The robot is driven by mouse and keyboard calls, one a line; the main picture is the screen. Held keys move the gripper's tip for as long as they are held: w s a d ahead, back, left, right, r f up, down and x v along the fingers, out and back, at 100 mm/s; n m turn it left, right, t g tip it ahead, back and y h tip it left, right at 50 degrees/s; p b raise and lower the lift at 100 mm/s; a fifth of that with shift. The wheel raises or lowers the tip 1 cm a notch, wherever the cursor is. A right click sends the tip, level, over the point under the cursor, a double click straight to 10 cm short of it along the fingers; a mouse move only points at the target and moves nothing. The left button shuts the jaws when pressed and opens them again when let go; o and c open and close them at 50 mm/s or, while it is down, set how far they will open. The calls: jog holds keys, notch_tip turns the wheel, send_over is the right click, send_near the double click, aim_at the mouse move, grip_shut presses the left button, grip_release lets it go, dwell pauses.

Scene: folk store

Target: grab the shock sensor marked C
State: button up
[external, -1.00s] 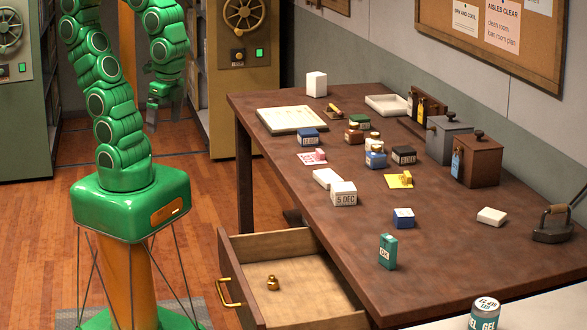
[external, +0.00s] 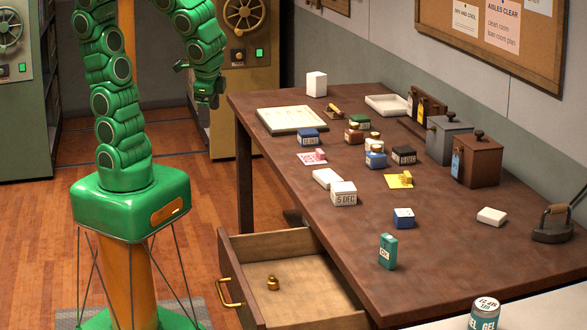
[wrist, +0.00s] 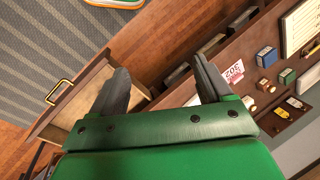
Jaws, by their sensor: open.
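I cannot pick out a shock sensor marked C; no letter C is legible on any thing. Small boxes on the brown table (external: 290,205) include a teal upright box (external: 387,251), a blue box with a pale label (external: 403,218), a white block (external: 491,216) and a white date block reading 5 DEC (external: 343,193). My gripper (external: 208,97) is in the air left of the table's far end, holding nothing visible. In the wrist view my gripper (wrist: 160,75) has its two dark fingers spread apart, with the table edge and drawer beyond them.
An open drawer (external: 240,250) with a small brass weight (external: 272,283) juts from the table's front. Ink pads, bottles, stamps and a white tray (external: 387,105) crowd the table's middle and far end. Two lidded boxes (external: 478,160) and an iron (external: 553,224) line the wall side.

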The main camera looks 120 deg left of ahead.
jog(key=w+a+r+n+y, duration=0.1)
jog(key=w+a+n+y, duration=0.15)
jog(key=w, duration=0.55)
jog(key=w+a+n+y, duration=0.1)
jog(key=w+a+y, duration=0.15)
jog(key=w, duration=0.55)
jog(key=n+t+y, duration=0.4)
jog(key=t, duration=0.1)
send_over(386, 240)
jog(key=s+a, duration=0.9)
jog(key=s, duration=0.2)
notch_tip(386, 240, down, 8)
jog(key=w+d+f+t, duration=0.1)
jog(key=w+d+f, duration=0.1)
jog(key=d+f, duration=0.1)
jog(key=w+d+f+t, duration=0.1)
jog(key=w+d+f, duration=0.2)
jog(key=d, duration=0.2)
jog(key=w+d+f+t, duration=0.2)
jog(key=w+d+f, duration=0.1)
jog(key=d, duration=0.1)
jog(key=shift+w+d+f, duration=0.15)
jog(key=shift+d+f, duration=0.05)
jog(key=shift+f, duration=0.05)
jog(key=shift+w+a+f, duration=0.2)
jog(key=shift+x, duration=3.5)
jog(key=shift+w+d+f, duration=0.1)
jog(key=shift+d, duration=0.05)
jog(key=c, duration=1.1)
